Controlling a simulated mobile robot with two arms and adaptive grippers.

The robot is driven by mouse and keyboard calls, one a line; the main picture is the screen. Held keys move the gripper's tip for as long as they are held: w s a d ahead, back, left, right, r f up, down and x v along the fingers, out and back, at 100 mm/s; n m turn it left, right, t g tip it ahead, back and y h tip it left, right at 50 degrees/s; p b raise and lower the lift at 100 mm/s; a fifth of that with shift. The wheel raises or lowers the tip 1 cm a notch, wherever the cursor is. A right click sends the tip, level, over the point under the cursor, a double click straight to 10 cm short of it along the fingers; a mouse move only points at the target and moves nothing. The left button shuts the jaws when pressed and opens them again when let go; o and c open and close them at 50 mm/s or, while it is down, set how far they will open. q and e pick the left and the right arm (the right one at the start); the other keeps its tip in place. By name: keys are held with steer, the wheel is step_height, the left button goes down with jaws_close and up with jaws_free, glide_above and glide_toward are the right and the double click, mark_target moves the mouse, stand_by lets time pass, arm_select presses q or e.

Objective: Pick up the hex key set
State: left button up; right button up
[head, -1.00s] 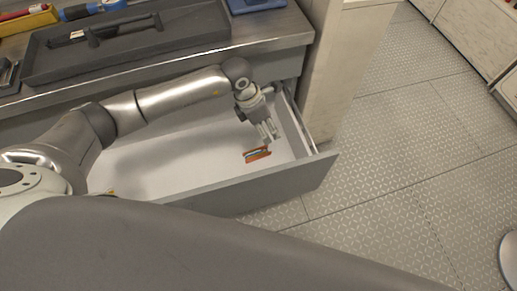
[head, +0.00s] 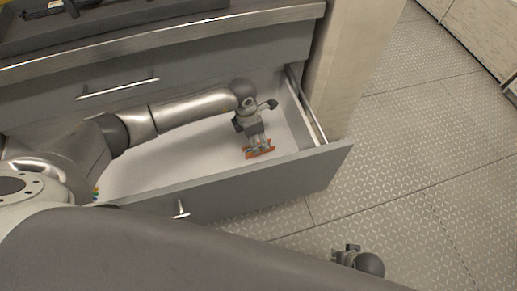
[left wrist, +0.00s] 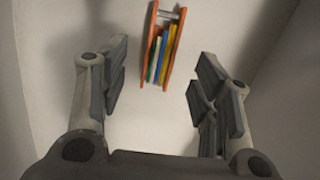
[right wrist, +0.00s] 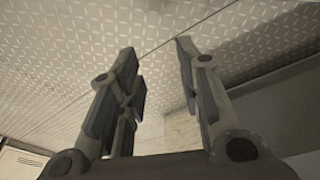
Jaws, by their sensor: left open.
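The hex key set (head: 262,152) is an orange holder with coloured keys, lying on the white floor of the open drawer towards its right end. In the left wrist view the hex key set (left wrist: 160,52) lies between and beyond the fingertips, with green, blue and yellow keys. My left gripper (head: 257,147) is open and points down just over it, hiding part of it in the head view. In the left wrist view my left gripper (left wrist: 163,68) shows clear gaps on both sides of the set. My right gripper (right wrist: 157,55) is open and empty, outside the drawer over the floor (head: 345,252).
The grey drawer front (head: 230,178) and the drawer's right wall (head: 306,112) stand close around my left gripper. A counter edge (head: 180,38) and another closed drawer (head: 130,82) are above. A pale post (head: 350,70) stands at right. Patterned floor (head: 430,150) is clear.

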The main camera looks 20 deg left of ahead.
mark_target(248, 150)
arm_select(q)
steer(key=f, duration=0.2)
steer(key=f+b, duration=0.1)
steer(key=shift+w+d+f, duration=0.1)
steer(key=shift+d+f, duration=0.2)
steer(key=shift+f, duration=0.1)
steer(key=shift+w+f, duration=0.1)
steer(key=shift+f, duration=0.55)
arm_select(e)
steer(key=r, duration=0.1)
steer(key=w+r, duration=0.1)
steer(key=r, duration=0.1)
steer(key=shift+r, duration=0.25)
arm_select(q)
steer(key=c, duration=1.2)
